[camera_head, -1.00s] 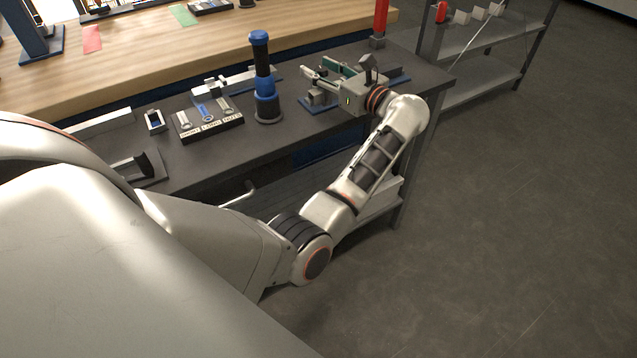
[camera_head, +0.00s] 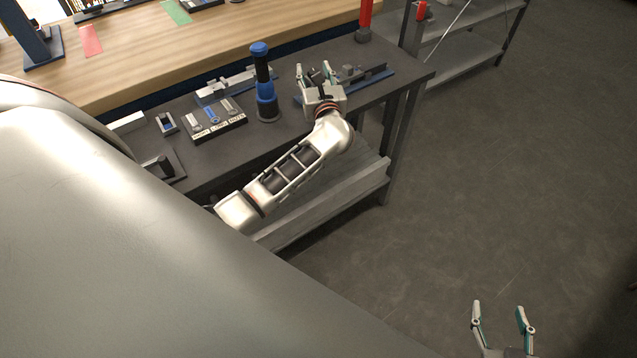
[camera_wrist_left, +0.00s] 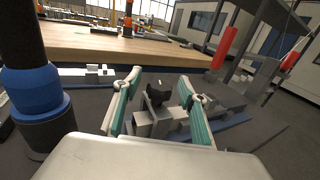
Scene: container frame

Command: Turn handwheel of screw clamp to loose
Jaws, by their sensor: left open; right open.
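The screw clamp (camera_head: 352,74) is a grey device on a blue base plate, near the far right end of the dark bench. Its black handwheel (camera_wrist_left: 157,95) shows in the left wrist view between my left fingers, above a grey clamp block (camera_wrist_left: 150,124). My left gripper (camera_head: 313,70) is open at the near left end of the clamp, with one teal-padded finger on either side of the handwheel. I cannot tell whether the fingers touch it. In the head view the gripper partly hides the handwheel. My right gripper (camera_head: 502,312) is open and empty over the floor at the bottom right.
A black and blue post (camera_head: 265,88) stands close left of my left gripper. A labelled tool tray (camera_head: 216,124) lies further left. A red post (camera_head: 365,18) stands behind the clamp. A wooden table (camera_head: 130,50) runs behind. Floor at right is open.

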